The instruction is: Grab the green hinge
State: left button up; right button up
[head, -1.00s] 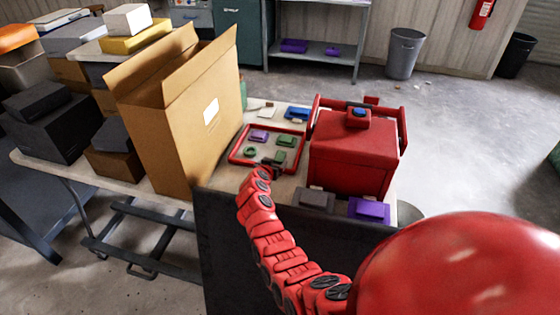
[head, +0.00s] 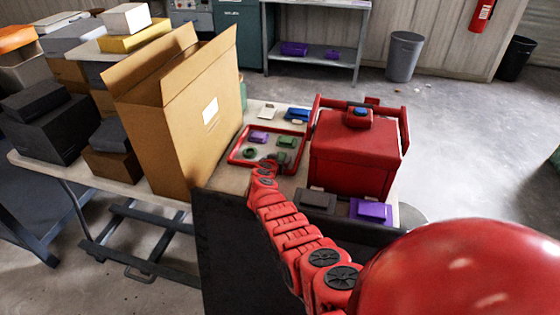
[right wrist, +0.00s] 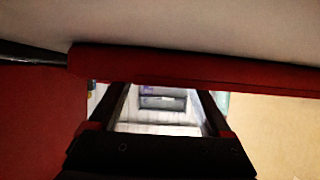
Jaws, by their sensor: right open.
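Small green pieces lie in a red-rimmed tray (head: 233,157) on the table in the head view. One green piece (head: 287,141) is at the tray's back right, and a round green piece (head: 250,153) is at the front left. Another green piece (head: 284,156) is at the front right, close to my right gripper (head: 268,163). I cannot tell by shape which one is the hinge. My right gripper is at the tray's front edge, open; its dark fingers (right wrist: 165,112) stand apart in the right wrist view, with no green piece visible between them. My left gripper is out of view.
A purple piece (head: 259,137) lies in the tray. A tall open cardboard box (head: 180,130) stands left of it, and a red box with handles (head: 350,155) stands right. A blue piece (head: 297,114) lies behind; grey (head: 316,201) and purple blocks (head: 371,211) lie in front.

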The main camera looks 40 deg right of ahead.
grip_shut()
dwell(0.4)
